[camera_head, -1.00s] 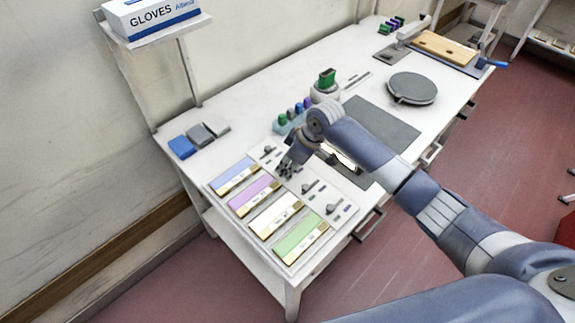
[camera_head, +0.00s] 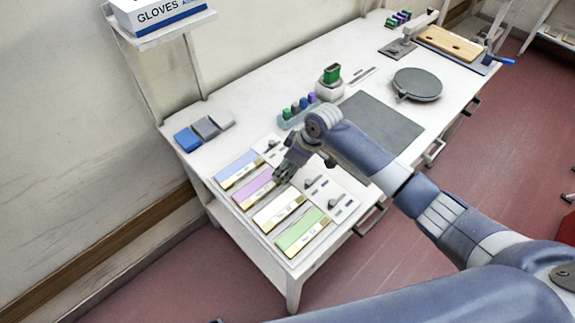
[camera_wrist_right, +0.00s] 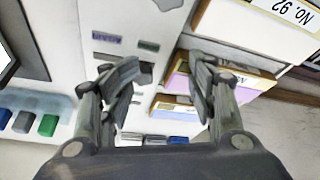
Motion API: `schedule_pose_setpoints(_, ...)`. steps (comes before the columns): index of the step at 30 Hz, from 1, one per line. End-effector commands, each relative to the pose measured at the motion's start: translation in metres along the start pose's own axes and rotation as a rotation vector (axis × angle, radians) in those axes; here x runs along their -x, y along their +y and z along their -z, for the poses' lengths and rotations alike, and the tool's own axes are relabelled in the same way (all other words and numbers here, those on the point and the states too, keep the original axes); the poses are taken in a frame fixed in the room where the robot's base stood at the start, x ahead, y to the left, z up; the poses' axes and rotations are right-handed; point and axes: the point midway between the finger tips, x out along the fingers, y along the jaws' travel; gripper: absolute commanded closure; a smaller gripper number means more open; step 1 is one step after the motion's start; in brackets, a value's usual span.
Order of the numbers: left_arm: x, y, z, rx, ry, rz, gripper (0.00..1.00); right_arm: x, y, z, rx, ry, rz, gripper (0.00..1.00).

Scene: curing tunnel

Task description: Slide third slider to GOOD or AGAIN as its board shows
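The third board (camera_head: 279,208) is cream, between the purple and green boards. Its slider knob (camera_head: 309,181) is small and grey, on the white panel beside it, with two small labels. In the right wrist view the cream board (camera_wrist_right: 250,22) reads "No. 92", and a grey knob (camera_wrist_right: 167,4) shows at the top edge. My right gripper (camera_head: 283,176) is above the purple board's right end, up-left of the third knob. In the wrist view its fingers (camera_wrist_right: 168,80) are apart with nothing held; another grey knob (camera_wrist_right: 147,72) shows by the left finger. My left gripper is out of view.
A blue board (camera_head: 238,169), purple board (camera_head: 252,188) and green board (camera_head: 302,229) lie alongside. The green board's knob (camera_head: 333,203) stands close to the third. A dark mat (camera_head: 380,122) and a bottle rack (camera_head: 296,118) lie farther back.

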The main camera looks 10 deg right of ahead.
Motion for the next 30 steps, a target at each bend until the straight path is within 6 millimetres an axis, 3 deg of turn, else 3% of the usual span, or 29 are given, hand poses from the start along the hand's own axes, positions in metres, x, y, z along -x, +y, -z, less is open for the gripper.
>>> schedule_pose_setpoints(1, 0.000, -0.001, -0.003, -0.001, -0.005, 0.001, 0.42, -0.003, -0.011, 0.003, 0.007, 0.004, 0.023, 0.60)
schedule_pose_setpoints(21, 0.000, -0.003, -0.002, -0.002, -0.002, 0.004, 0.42, 0.000, -0.010, 0.006, 0.009, 0.011, 0.020, 0.60)
schedule_pose_setpoints(26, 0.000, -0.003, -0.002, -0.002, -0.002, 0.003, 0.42, 0.014, -0.011, 0.006, 0.015, 0.014, 0.019, 0.60)
schedule_pose_setpoints(30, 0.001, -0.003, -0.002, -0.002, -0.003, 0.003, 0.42, 0.039, -0.010, 0.005, 0.020, 0.013, 0.017, 0.60)
